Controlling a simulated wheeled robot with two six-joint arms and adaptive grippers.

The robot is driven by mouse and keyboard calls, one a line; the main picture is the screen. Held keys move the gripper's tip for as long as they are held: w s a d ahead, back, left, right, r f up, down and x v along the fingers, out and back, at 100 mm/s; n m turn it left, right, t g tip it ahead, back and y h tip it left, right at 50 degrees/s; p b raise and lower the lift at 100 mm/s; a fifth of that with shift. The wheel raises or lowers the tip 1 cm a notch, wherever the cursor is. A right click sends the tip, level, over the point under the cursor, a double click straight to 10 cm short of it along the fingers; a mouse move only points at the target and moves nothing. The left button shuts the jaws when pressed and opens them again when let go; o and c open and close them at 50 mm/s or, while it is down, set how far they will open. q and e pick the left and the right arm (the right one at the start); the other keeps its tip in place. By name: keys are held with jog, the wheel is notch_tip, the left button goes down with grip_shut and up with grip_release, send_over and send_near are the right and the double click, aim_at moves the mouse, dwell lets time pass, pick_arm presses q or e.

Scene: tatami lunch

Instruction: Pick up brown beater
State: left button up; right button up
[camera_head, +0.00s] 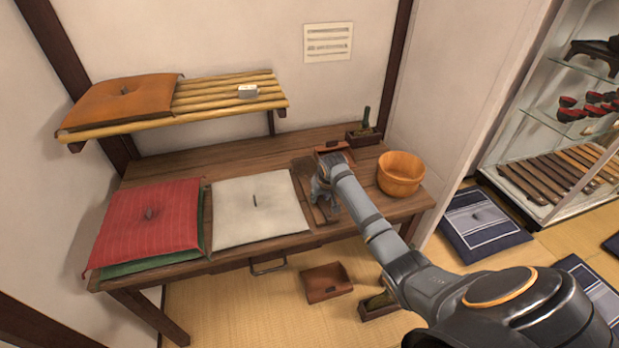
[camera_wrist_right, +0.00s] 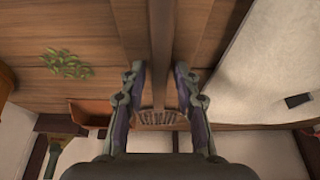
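In the right wrist view a brown beater (camera_wrist_right: 168,60) shows as a long straight handle with a slotted head at its lower end. My right gripper (camera_wrist_right: 158,78) is open, with one finger on each side of the beater and its fingertips pointing down toward the wooden table. I cannot tell whether a finger touches the beater. In the head view my right gripper (camera_head: 321,188) is low over the table, right of the white cushion, and hides much of the beater. My left gripper is not in view.
The white cushion (camera_head: 240,222) and red cushion (camera_head: 150,225) lie on the wooden table (camera_head: 240,160). A wooden bucket (camera_head: 400,173) stands at its right end. A slatted shelf (camera_head: 220,94) overhangs the back left. A brown dustpan-like tray (camera_head: 326,282) is on the floor.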

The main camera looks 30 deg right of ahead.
grip_shut()
